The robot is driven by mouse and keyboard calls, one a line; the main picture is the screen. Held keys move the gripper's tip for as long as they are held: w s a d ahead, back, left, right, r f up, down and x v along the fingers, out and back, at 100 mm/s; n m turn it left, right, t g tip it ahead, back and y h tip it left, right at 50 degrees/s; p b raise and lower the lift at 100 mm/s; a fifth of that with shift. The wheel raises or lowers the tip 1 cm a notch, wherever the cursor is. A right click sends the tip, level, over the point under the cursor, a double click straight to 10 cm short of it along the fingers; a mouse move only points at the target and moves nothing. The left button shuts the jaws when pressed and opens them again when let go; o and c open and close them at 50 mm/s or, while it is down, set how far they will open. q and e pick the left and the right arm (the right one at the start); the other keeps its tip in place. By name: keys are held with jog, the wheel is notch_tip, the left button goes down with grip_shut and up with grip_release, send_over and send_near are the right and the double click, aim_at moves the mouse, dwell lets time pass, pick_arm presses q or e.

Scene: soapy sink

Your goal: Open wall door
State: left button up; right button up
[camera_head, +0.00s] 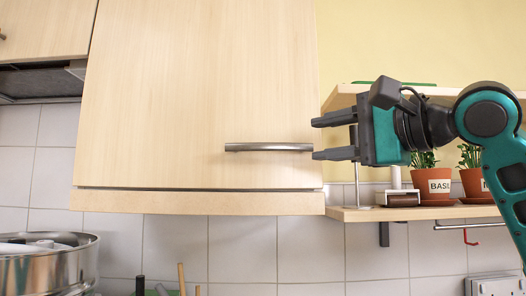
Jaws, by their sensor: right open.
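The wall door (190,80) is the pale wood front of a wall cabinet in the middle of the head view. It looks closed. Its metal bar handle (270,147) lies level near the door's lower right. My right gripper (318,139) is at the door's right edge, open, with its two dark fingers pointing left. Its fingertips are close to the handle's right end, one above and one below its height. Nothing shows between the fingers. I cannot tell whether they touch the door. My left gripper is out of the view.
A wooden shelf (400,213) right of the cabinet holds potted plants, one labelled basil (432,183), behind my right arm. A red hook hangs below it. A steel pot (60,265) stands at lower left, and a range hood (40,82) is at upper left.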

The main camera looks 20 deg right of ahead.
aim_at(271, 146)
jog(key=p+x, duration=0.2)
jog(key=x, duration=0.9)
jog(key=shift+a+r, duration=0.1)
jog(key=shift+w+a+p, duration=0.25)
jog(key=shift+w+p, duration=0.05)
jog(key=shift+w, duration=0.2)
jog(key=shift+c, duration=0.4)
grip_shut()
